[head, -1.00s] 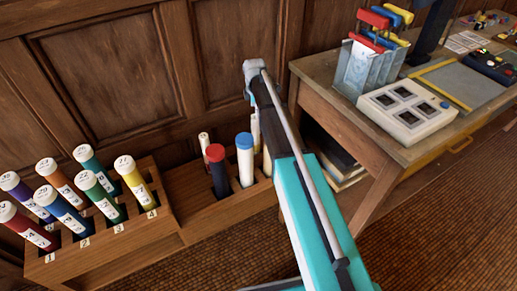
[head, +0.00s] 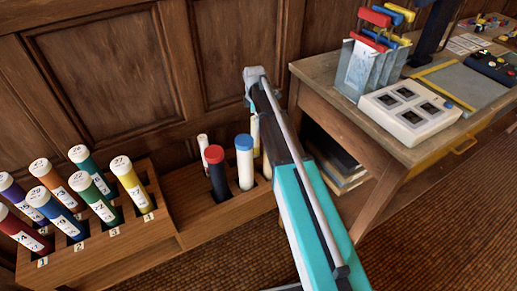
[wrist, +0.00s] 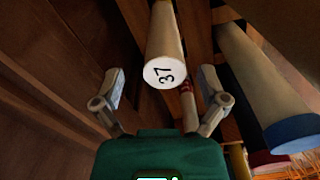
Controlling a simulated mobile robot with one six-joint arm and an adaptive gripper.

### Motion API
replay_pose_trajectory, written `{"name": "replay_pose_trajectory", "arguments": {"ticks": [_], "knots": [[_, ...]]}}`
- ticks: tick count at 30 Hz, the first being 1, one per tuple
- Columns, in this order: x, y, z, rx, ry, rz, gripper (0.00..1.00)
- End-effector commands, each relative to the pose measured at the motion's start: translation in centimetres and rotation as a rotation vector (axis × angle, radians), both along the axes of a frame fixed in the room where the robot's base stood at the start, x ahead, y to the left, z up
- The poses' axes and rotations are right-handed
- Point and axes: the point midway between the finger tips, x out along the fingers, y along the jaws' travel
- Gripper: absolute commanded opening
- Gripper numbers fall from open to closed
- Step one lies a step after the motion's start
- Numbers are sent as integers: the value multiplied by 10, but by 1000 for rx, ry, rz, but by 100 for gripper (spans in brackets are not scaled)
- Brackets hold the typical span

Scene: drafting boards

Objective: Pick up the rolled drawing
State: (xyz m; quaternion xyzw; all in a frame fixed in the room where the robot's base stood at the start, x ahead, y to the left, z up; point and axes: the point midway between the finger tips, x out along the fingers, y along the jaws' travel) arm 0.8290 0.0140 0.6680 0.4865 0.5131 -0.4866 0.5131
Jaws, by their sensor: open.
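In the wrist view a pale cream roll (wrist: 164,38) with "37" in black on its round end stands between the two fingers of my gripper (wrist: 163,88). The fingers are spread, with a gap showing on each side of the roll. In the head view a cream roll (head: 255,133) shows partly behind my arm, in the low wooden box; it looks like the same one. My gripper is hidden behind my arm in the head view.
In the box (head: 195,232) stand a red-capped dark tube (head: 218,180), a blue-capped white tube (head: 245,168) and a thin white roll (head: 203,150). The white tube (wrist: 245,75) is close right of my gripper. Numbered tubes fill a rack (head: 95,250) left. Panelled wall behind; desk (head: 335,85) right.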

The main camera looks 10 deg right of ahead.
Motion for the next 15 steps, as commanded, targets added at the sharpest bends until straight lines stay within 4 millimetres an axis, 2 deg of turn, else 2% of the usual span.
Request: {"name": "replay_pose_trajectory", "arguments": {"ticks": [15], "knots": [[0,-1,-41,0,0,0,93]]}}
